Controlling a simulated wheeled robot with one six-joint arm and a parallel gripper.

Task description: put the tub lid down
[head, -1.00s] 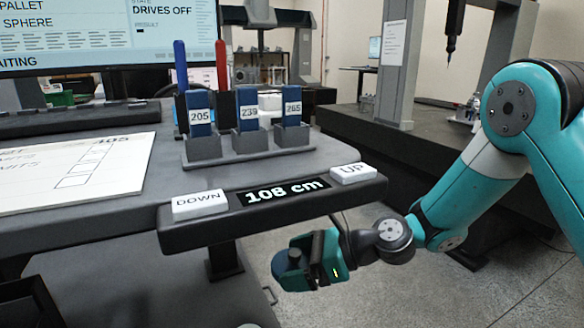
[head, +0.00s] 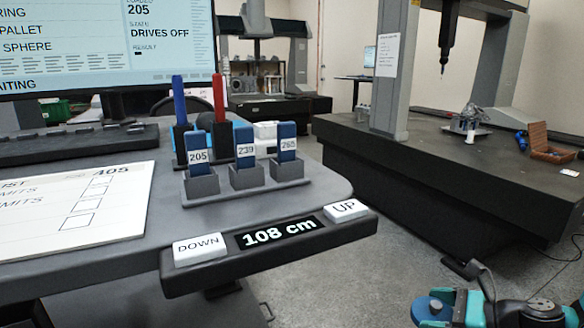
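My gripper (head: 438,306) is at the bottom edge of the head view, right of the desk and low over the floor. A small round blue-grey piece (head: 435,304) shows between its teal fingers; it looks like the tub lid, held by its knob. Its underside and part of the gripper are cut off by the picture edge. I cannot make out a tub for certain in this view.
The desk (head: 100,262) has a height panel (head: 281,232) reading 108 cm on its front edge. A rack (head: 247,178) with three blue tags and a paper sheet (head: 75,205) lie on it. A dark measuring table (head: 440,150) stands at right, with a wooden box (head: 550,150). Grey floor lies between.

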